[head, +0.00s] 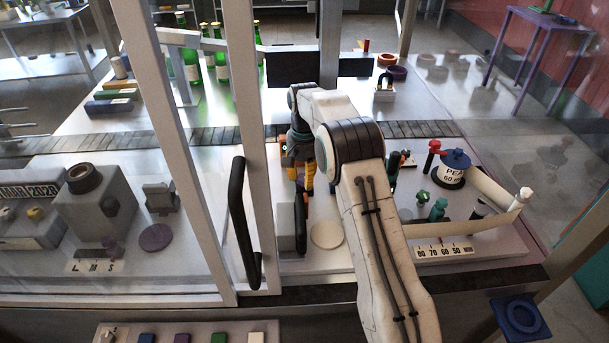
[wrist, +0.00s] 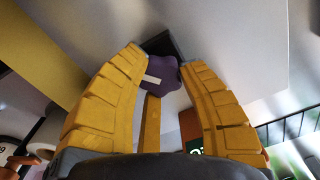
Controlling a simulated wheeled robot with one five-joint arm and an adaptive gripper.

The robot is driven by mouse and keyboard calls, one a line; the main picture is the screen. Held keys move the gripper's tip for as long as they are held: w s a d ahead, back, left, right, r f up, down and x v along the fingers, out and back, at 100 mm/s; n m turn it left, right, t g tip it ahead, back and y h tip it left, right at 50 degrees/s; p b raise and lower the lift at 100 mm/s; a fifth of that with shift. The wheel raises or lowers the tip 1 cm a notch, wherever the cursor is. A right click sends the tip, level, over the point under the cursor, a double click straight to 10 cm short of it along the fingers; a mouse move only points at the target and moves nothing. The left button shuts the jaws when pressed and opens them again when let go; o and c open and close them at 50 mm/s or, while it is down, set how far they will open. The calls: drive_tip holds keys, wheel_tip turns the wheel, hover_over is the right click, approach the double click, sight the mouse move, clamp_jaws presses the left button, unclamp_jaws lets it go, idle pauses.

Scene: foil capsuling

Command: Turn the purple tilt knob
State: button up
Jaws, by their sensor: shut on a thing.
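The purple tilt knob (wrist: 163,78) shows in the wrist view as a lobed knob with a white pointer mark. It sits between the two yellow fingers of my gripper (wrist: 163,64), close to their tips, in front of a dark square piece (wrist: 161,44). The fingers are shut on it from both sides. In the head view my gripper (head: 301,184) points down behind the window frame, beside my arm. The knob cannot be made out there; my gripper and arm block that spot.
A black door handle (head: 240,222) and pale frame posts stand left of my gripper. A pale round disc (head: 327,235) lies near it. Green bottles (head: 222,62) stand at the back.

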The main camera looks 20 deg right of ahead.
sight(304, 177)
drive_tip(key=shift+f, duration=0.1)
idle(0.3)
drive_tip(key=o, duration=1.2)
drive_tip(key=shift+r, duration=6)
drive_tip(key=shift+r, duration=0.1)
